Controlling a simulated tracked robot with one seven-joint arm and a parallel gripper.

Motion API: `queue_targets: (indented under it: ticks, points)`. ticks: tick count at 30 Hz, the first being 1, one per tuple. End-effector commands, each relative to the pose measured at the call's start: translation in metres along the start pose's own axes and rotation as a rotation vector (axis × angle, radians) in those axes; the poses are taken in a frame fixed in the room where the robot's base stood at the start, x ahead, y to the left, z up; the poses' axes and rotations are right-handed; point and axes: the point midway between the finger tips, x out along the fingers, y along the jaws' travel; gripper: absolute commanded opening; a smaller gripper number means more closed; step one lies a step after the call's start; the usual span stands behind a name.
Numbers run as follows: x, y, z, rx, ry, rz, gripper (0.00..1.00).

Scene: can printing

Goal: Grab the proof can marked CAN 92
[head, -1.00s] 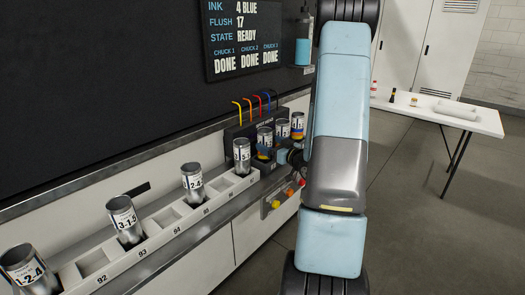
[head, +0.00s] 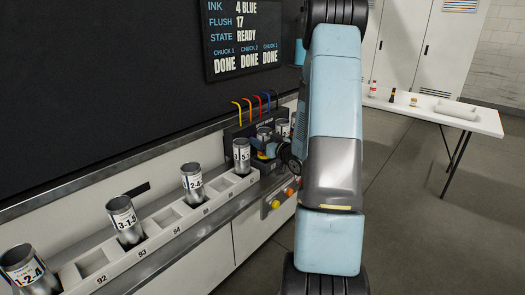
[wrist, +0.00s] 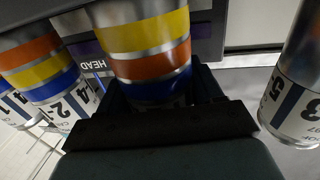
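My gripper (wrist: 158,85) is around a silver can (wrist: 147,50) with yellow, orange and blue bands in the wrist view. Its dark fingers stand on either side of it; whether they press on it is unclear. No number shows on this can's visible side. In the head view my gripper (head: 272,149) is at the printing head's row, partly hiding the banded can (head: 264,133). I cannot read CAN 92 on any can. The rack slot marked 92 (head: 93,264) is empty.
Two banded cans (wrist: 45,75) stand on the other side. The rack (head: 158,243) holds several cans. A white table (head: 455,113) stands at right.

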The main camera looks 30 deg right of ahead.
Motion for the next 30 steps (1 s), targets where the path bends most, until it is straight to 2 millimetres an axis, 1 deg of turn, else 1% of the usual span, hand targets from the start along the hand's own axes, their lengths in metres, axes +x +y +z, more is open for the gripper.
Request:
queue_targets:
  ticks: [1,6,8,17,22,25,30]
  points:
    - [0.0,0.0,0.0,0.0,0.0,0.0,0.57]
    - [0.0,0.0,0.0,0.0,0.0,0.0,0.41]
    - [0.0,0.0,0.0,0.0,0.0,0.0,0.36]
    - [0.0,0.0,-0.003,-0.001,0.001,0.0,0.36]
    - [0.0,0.0,-0.018,-0.004,0.001,-0.001,0.36]
    - [0.0,0.0,-0.034,-0.005,0.003,0.0,0.36]
    - [-0.023,-0.002,-0.059,-0.004,0.002,0.002,0.36]
